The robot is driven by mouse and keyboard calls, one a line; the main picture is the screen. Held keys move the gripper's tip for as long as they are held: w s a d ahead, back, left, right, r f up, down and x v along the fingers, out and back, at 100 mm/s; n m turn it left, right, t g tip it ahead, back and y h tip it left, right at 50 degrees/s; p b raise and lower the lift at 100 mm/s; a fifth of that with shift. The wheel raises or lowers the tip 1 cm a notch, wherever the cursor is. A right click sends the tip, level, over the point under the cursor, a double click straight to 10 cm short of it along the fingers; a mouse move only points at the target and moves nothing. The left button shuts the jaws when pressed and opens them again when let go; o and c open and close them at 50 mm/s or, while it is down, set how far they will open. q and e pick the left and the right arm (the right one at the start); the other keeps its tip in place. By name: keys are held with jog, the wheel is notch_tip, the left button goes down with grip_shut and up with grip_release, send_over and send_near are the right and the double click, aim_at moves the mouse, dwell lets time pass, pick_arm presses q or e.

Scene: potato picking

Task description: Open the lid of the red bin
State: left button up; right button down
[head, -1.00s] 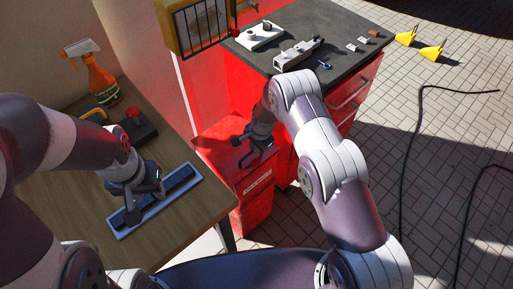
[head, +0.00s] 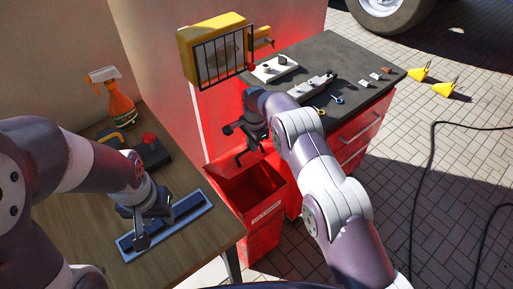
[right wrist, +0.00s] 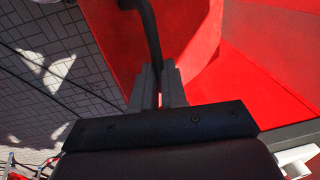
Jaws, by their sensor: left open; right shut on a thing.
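The red bin (head: 264,238) stands on the floor between the wooden table and the red cabinet. Its top is open and I see into its dark red inside. My right gripper (head: 244,152) is above the bin's back edge, shut on the black lid handle; in the right wrist view the curved black handle (right wrist: 151,38) runs between the two grey fingers (right wrist: 158,84). The red lid (right wrist: 185,48) is raised and partly hidden by the gripper in the head view. My left gripper (head: 142,228) is open, low over the grey tray on the table.
The wooden table (head: 90,190) holds the grey tray (head: 185,228), a spray bottle (head: 120,104) and a dark box with a red knob (head: 150,150). The red cabinet (head: 350,140) with small parts stands right of the bin. Cables lie on the paved floor.

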jog(key=shift+a+f, duration=0.2)
jog(key=c, duration=1.4)
grip_release()
pick_arm(q)
jog(key=shift+w+a+f, duration=0.1)
jog(key=shift+w+f, duration=0.05)
jog(key=shift+w, duration=0.05)
pick_arm(e)
jog(key=shift+o, duration=1.2)
jog(key=shift+w+a+f, duration=0.1)
jog(key=shift+w+f, duration=0.05)
jog(key=shift+w, duration=0.05)
pick_arm(q)
jog(key=shift+w+a, duration=0.15)
jog(key=shift+w, duration=0.1)
pick_arm(e)
jog(key=shift+w, duration=0.2)
pick_arm(q)
jog(key=shift+s, duration=0.1)
notch_tip(320, 180, up, 10)
jog(key=p, duration=1)
pick_arm(e)
notch_tip(320, 180, up, 13)
jog(key=shift+s+d+f, duration=0.2)
jog(key=shift+s, duration=0.2)
